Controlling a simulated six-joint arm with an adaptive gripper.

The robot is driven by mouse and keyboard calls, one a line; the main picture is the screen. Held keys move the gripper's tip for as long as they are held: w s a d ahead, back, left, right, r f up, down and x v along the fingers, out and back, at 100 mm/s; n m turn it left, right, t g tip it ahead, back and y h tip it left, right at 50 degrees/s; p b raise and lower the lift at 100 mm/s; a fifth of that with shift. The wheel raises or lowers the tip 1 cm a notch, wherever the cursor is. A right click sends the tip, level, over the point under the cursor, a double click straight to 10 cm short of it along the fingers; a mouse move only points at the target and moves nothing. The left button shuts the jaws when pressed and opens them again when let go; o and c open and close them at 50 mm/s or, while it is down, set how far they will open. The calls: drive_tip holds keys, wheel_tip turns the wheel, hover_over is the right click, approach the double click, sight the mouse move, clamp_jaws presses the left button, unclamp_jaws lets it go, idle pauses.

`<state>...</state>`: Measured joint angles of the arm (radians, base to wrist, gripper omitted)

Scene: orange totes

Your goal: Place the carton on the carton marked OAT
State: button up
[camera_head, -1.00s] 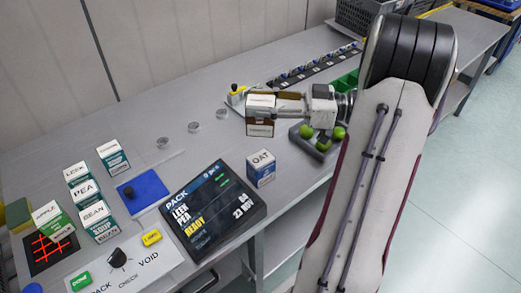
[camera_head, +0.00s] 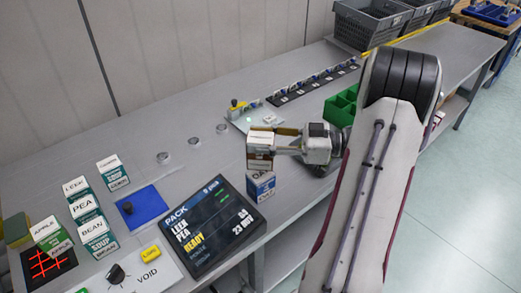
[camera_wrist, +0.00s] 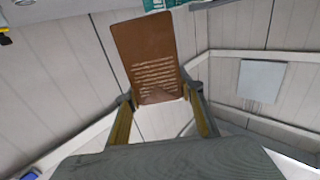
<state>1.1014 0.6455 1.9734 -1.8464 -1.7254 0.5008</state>
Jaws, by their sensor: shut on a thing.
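My gripper (camera_head: 276,143) is shut on a brown and white carton (camera_head: 260,150), coming at it from the right. In the wrist view the brown face of this carton (camera_wrist: 148,55) fills the space between and beyond the fingers. The carton marked OAT (camera_head: 261,187), white and blue, stands upright on the bench beside the dark screen. The held carton appears right above it and covers its top edge in the head view. I cannot tell whether the two touch.
The tilted PACK screen (camera_head: 215,228) stands just left of the OAT carton. Several soup cartons (camera_head: 88,215) and a blue mat (camera_head: 143,204) are at the left. Green bins (camera_head: 340,105) lie beyond my arm. The bench between the mat and small clear discs (camera_head: 194,142) is free.

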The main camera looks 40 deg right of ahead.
drive_tip(key=shift+f, duration=1.85)
drive_tip(key=shift+f, duration=0.15)
drive_tip(key=o, duration=1.4)
drive_tip(key=shift+o, duration=0.2)
drive_tip(key=v, duration=1.2)
drive_tip(key=shift+r, duration=0.2)
